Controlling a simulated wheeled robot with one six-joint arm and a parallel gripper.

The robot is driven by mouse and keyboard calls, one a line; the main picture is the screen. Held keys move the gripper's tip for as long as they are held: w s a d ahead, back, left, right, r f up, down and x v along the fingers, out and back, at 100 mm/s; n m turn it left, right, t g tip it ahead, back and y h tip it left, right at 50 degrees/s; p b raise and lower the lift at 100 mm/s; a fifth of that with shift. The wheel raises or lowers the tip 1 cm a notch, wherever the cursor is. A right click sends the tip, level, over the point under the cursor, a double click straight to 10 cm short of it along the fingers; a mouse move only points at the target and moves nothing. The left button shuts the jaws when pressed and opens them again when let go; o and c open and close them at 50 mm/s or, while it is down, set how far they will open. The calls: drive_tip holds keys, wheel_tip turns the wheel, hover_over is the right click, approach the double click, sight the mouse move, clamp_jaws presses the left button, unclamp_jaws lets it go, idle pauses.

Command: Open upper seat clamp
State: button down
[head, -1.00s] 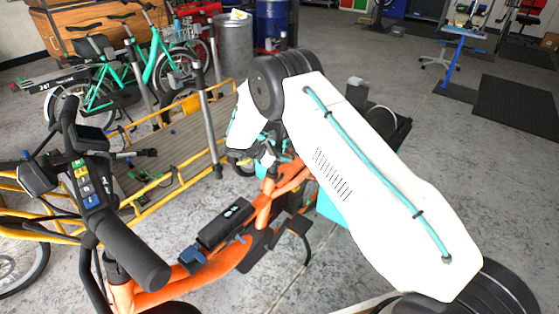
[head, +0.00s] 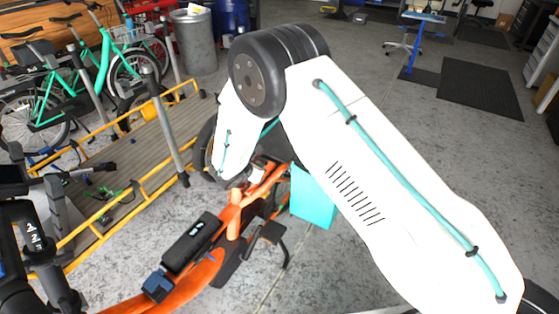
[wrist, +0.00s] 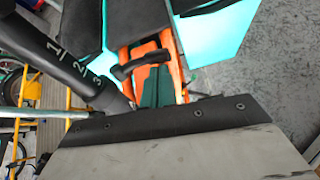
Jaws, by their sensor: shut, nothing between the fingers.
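In the wrist view a black numbered post (wrist: 78,62) slants down from the upper left. Beside it a small black curved lever or clamp part (wrist: 145,65) lies across an orange and dark green frame part (wrist: 160,86). I cannot tell for sure whether this is the upper seat clamp. My gripper (head: 246,182) is shut and empty over the orange bike frame (head: 236,215) in the head view, largely hidden by my forearm. A large grey plate with a dark riveted edge fills the bottom of the wrist view and hides what lies below.
A teal box (head: 313,198) stands right of the orange frame. A black battery-like block (head: 189,243) is on the frame. A yellow-railed wooden cargo deck (head: 135,160) lies to the left, green bikes (head: 100,75) behind it. Open concrete floor extends right.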

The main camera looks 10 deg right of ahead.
drive_tip(key=shift+w+d+f, duration=0.2)
drive_tip(key=shift+w+d, duration=0.15)
drive_tip(key=shift+d, duration=0.15)
drive_tip(key=shift+w+d+f, duration=0.15)
drive_tip(key=shift+w+d, duration=0.2)
drive_tip(key=shift+d, duration=0.1)
drive_tip(key=shift+a, duration=0.1)
